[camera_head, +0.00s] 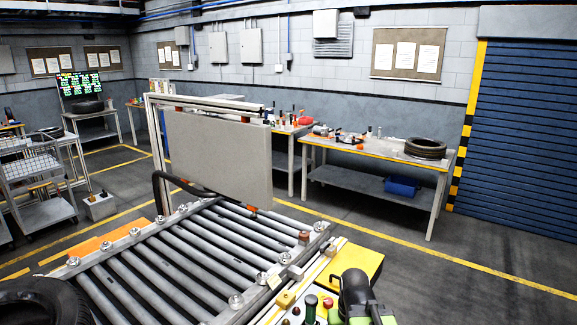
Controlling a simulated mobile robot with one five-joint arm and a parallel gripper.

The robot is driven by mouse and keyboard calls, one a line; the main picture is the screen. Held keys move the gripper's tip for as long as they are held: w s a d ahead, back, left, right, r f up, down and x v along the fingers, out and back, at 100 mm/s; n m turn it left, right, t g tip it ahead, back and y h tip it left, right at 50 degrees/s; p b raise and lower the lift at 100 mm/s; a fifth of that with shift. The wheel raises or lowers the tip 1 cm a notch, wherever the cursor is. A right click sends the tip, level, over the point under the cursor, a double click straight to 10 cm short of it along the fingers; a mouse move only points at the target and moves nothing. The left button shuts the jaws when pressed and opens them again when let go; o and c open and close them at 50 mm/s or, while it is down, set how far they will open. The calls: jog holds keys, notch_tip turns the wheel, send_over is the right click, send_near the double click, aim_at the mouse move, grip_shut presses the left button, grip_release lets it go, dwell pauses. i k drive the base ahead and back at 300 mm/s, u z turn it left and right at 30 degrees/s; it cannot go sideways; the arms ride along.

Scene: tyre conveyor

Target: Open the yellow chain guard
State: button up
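A flat yellow cover (362,264), which looks like the chain guard, is beside the right side of the roller conveyor (318,228), near the bottom of the view. Its top face shows. Its lower part is hidden behind a black and green tool-like thing (357,297). I cannot make out a hinge or handle, nor tell whether the cover is fully closed. My gripper is not recognisable in this view.
A grey panel (218,155) hangs in a frame over the rollers. A black tyre (42,302) is at the bottom left. Open floor (455,275) lies right, before a workbench (375,163).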

aim_at(352, 255)
jog(key=u, duration=5)
jog(key=i, duration=0.1)
jog(key=z, duration=2.45)
jog(key=k, duration=0.95)
jog(key=z, duration=1.25)
jog(key=i, duration=1)
jog(key=u, duration=0.05)
